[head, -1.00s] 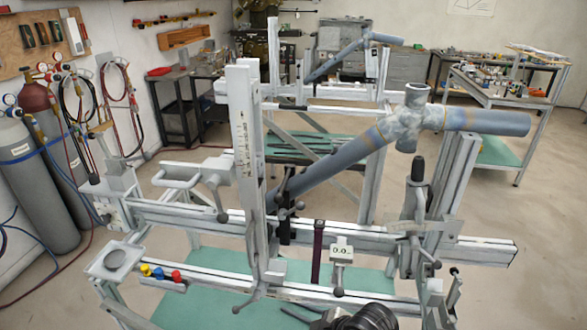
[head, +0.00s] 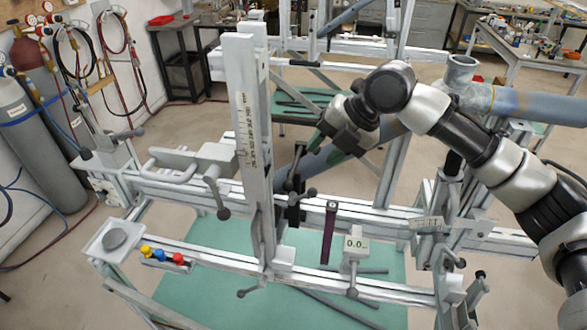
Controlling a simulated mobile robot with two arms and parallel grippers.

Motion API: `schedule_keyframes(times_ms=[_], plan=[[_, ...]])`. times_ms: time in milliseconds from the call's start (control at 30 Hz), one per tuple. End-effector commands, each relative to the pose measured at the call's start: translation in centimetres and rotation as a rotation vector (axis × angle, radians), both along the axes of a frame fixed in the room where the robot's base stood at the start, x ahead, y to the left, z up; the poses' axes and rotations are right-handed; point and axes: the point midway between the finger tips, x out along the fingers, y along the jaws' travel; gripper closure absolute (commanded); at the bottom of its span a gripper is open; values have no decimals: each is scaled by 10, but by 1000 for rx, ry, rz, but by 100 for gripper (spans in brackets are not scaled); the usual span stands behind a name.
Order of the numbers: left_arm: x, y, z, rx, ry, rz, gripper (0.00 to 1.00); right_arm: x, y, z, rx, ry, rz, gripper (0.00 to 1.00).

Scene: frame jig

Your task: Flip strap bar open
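A dark clamp (head: 296,212) stands on the long rail just right of the tall ruled post, under the lower end of the blue-grey tube (head: 322,164). A thin dark bar (head: 298,160) rises from the clamp beside the tube; I take it for the strap bar. My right gripper (head: 323,150) reaches in from the right, above the tube and just right of the bar's top. Its fingers look apart, with nothing seen between them. Whether a finger touches the bar is not clear. My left gripper is not in view.
The tall ruled post (head: 247,130) stands close to the left of the clamp. A purple strip (head: 328,232) and a white gauge (head: 355,243) sit on the front rails. Lever handles (head: 222,212) stick out nearby. My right arm covers part of the tube.

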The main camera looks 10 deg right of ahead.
Motion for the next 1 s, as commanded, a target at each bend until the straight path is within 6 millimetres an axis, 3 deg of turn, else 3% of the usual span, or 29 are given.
schedule_keyframes(times_ms=[167, 633, 1000], plan=[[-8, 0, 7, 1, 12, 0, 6, 3, 8, -10, -1, 0, 7, 62], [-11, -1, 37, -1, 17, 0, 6, 17, 51, -76, 1, -1, 5, 62], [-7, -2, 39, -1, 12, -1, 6, 19, 56, -88, 1, -4, 6, 62]])
